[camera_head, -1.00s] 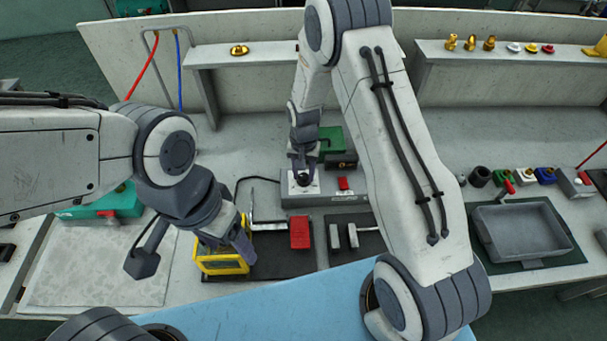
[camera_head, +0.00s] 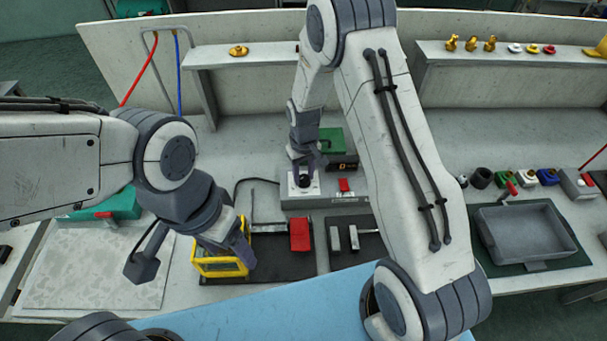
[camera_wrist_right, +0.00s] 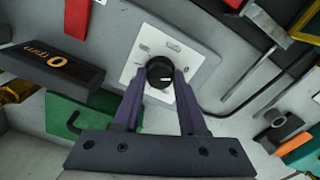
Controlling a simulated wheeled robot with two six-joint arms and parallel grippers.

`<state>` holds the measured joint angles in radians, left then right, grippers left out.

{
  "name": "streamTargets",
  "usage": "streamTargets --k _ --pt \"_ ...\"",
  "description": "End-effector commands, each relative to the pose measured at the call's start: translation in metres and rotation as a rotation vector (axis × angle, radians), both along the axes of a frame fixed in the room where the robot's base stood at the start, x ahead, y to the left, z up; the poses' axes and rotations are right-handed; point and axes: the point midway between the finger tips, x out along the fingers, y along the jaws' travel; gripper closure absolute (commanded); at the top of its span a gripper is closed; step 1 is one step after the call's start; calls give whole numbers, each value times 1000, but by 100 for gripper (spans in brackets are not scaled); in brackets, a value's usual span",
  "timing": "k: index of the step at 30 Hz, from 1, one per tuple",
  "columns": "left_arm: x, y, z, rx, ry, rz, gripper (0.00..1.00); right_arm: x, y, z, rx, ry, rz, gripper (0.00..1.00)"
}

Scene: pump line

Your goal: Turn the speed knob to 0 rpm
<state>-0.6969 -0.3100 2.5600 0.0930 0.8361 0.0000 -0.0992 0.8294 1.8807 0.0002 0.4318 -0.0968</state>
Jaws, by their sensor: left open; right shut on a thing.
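The speed knob (camera_wrist_right: 160,72) is a round black knob with a white mark, on a white plate (camera_wrist_right: 134,68) on a grey box. My right gripper (camera_wrist_right: 160,84) is shut on the knob, one finger on each side of it. In the head view the right gripper (camera_head: 303,178) points down at the white plate. The dark display (camera_wrist_right: 50,66) beside the knob reads 0 rpm in orange; it also shows in the head view (camera_head: 343,166). My left gripper (camera_head: 246,256) is open at the yellow-framed device (camera_head: 217,268), away from the knob.
A red button (camera_head: 344,185) sits on the grey pump box right of the knob. A green block (camera_head: 331,138) stands behind it. A red block (camera_head: 299,235) and grey pieces lie in front on dark mats. A grey tray (camera_head: 527,235) stands at the right.

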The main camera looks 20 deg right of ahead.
Motion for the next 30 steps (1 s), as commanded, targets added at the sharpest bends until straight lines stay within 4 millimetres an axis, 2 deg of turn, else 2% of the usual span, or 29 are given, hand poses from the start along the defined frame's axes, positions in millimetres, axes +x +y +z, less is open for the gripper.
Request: streamTargets --k 14,15,16,17,26,30 --pt "0 0 0 0 0 0 29 1 0 1 -1 -2 15 100" --pt "0 0 0 0 0 0 29 1 0 1 -1 -2 15 44" --pt "0 0 0 0 0 0 29 1 0 1 -1 -2 15 32" --pt "0 0 0 0 0 0 29 1 0 1 -1 -2 14 29" --pt "0 0 0 0 0 0 29 1 0 1 0 -1 13 29" --pt "0 0 -4 0 0 0 29 2 0 12 0 -4 12 29"
